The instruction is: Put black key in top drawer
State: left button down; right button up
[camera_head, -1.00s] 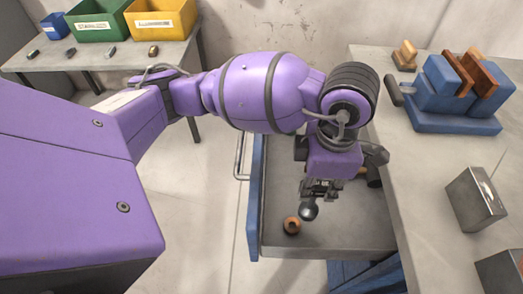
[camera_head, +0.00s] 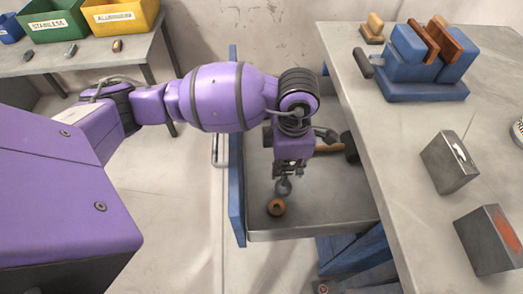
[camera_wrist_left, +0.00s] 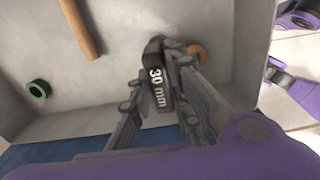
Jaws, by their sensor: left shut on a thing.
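My left gripper (camera_head: 289,170) is over the open top drawer (camera_head: 325,222). It is shut on a dark key (camera_wrist_left: 157,88) marked "30 mm", which stands out in the left wrist view. In the head view the key's rounded grey end (camera_head: 283,187) hangs below the fingers. The fingers (camera_wrist_left: 160,95) flank the key in the wrist view. I cannot tell whether the key touches the drawer floor. My right gripper is not in view.
The drawer holds an orange ring (camera_head: 275,207) close to the key, a green ring (camera_wrist_left: 39,88) and a wooden handle (camera_wrist_left: 80,28). The workbench (camera_head: 405,150) at right carries a blue vise (camera_head: 425,70) and metal blocks (camera_head: 450,162). Coloured bins (camera_head: 120,15) stand at the back left.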

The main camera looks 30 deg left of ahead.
pick_arm(q)
jog(key=shift+w+r, duration=0.1)
jog(key=shift+w, duration=0.05)
jog(key=c, duration=1.6)
grip_release()
jog(key=shift+c, duration=0.2)
notch_tip(320, 180, up, 12)
jog(key=shift+p, duration=0.4)
